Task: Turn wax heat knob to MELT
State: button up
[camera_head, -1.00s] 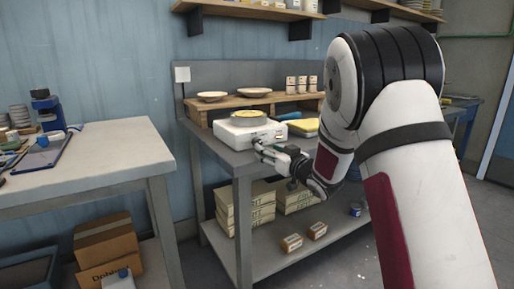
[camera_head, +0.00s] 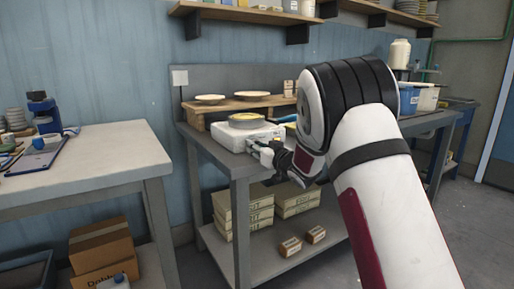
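The wax heater is a white box-shaped unit (camera_head: 232,136) with a round, yellowish-topped pan (camera_head: 246,121) on it. It stands on the grey workbench near its left front corner. My gripper (camera_head: 255,148) is at the front face of the unit, near its right side, with its fingers pointing at it. The heat knob is not clearly visible; the gripper covers that part of the front. The fingers are too small here to show whether they are open or shut, or whether they touch the knob. No markings such as MELT can be read.
A wooden riser (camera_head: 196,119) with shallow dishes (camera_head: 210,99) stands behind the unit. Blue and white buckets (camera_head: 428,98) stand at the bench's right. Boxes (camera_head: 296,198) lie on the lower shelf. Another table (camera_head: 95,150) is at left, with a floor gap between.

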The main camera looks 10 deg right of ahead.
jog(key=shift+m+p, duration=0.3)
jog(key=shift+m, duration=0.1)
grip_shut()
jog(key=shift+d+r+m+p, duration=0.1)
jog(key=shift+m+p, duration=0.55)
jog(key=shift+m, duration=0.25)
jog(key=shift+m+p, duration=0.95)
jog(key=shift+m, duration=0.55)
jog(key=o, duration=1.1)
grip_release()
jog(key=v, duration=1.2)
